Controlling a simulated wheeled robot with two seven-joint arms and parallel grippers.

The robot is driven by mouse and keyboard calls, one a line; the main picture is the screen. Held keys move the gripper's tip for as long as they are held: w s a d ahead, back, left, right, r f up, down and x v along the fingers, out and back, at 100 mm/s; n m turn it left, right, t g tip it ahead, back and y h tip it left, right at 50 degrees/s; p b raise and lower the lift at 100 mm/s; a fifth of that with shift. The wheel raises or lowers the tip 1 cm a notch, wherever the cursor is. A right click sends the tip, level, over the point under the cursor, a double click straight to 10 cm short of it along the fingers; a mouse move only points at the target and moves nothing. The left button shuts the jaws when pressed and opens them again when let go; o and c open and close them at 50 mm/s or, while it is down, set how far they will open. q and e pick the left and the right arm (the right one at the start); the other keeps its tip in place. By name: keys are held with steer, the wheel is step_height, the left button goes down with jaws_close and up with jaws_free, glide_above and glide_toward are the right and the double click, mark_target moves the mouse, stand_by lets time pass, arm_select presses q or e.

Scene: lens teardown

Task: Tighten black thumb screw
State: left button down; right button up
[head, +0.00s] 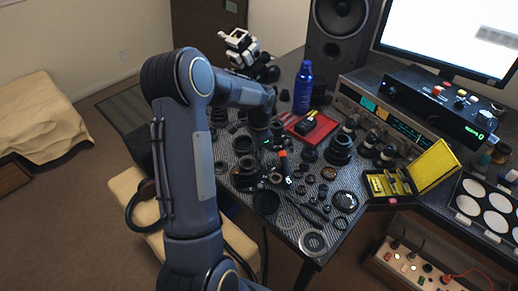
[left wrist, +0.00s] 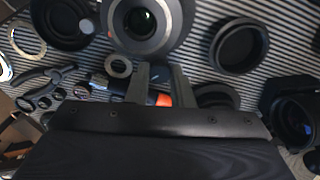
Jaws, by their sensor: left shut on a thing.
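My left gripper (head: 264,140) is low over the crowded mat, its fingers partly hidden by the wrist in the head view. In the left wrist view its two fingers (left wrist: 160,72) stand close together with a narrow gap, just below a large lens body (left wrist: 148,24). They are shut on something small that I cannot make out. A dark tool with an orange part (left wrist: 163,99) shows between and behind the fingers; an orange-handled tool also shows in the head view (head: 283,161). I cannot pick out the black thumb screw for certain. My right gripper is not in view.
Lens barrels, rings and small parts crowd the striped mat. A blue bottle (head: 303,88), a red tray (head: 314,128) and a yellow open case (head: 432,167) stand farther back or right. Pliers (left wrist: 45,84) lie left in the wrist view. Little mat is bare.

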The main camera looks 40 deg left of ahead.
arm_select(q)
steer(key=shift+m, duration=1)
steer(key=c, duration=1.3)
jaws_free()
steer(key=shift+o, duration=0.2)
step_height(320, 180, up, 8)
steer(key=shift+f, duration=0.2)
steer(key=shift+r, duration=0.1)
